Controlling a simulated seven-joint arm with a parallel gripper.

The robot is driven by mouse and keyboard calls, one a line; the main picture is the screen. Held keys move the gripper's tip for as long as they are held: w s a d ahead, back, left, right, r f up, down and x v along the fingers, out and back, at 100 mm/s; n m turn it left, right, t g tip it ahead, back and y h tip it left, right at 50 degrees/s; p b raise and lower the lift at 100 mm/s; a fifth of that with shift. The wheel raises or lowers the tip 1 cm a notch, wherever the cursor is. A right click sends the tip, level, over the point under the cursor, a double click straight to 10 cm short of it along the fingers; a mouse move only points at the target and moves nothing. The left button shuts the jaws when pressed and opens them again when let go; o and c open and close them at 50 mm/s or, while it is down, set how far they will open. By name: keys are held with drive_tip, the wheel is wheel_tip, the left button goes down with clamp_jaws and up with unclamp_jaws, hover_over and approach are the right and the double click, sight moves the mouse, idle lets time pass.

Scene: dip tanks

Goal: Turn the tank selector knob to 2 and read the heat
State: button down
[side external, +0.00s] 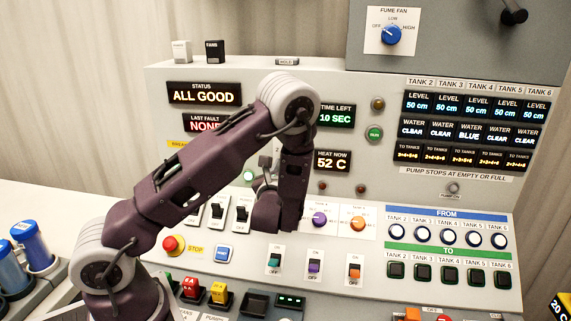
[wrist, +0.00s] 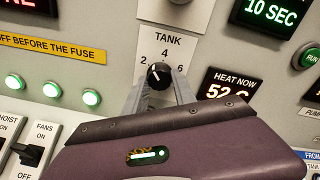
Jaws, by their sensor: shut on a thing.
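The tank selector knob (wrist: 159,75) is a small black dial on a white plate marked TANK, with 2 at left, 4 at top and 6 at right. Its white mark points up and slightly left; I cannot tell its exact setting. My gripper (wrist: 159,82) is shut on the knob, with a grey finger on each side. In the side external view my arm hides the knob. The HEAT NOW display (side external: 332,161) reads 52 C; it also shows in the wrist view (wrist: 231,85), partly covered by my wrist.
The STATUS display (side external: 204,93) reads ALL GOOD. The time display (side external: 336,116) reads 10 SEC. Below my arm are several switches, a red stop button (side external: 173,245) and a purple knob (side external: 319,219). A blue fan knob (side external: 391,35) is at the upper right.

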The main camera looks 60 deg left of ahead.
drive_tip(key=shift+n, duration=1.8)
drive_tip(key=c, duration=1)
unclamp_jaws()
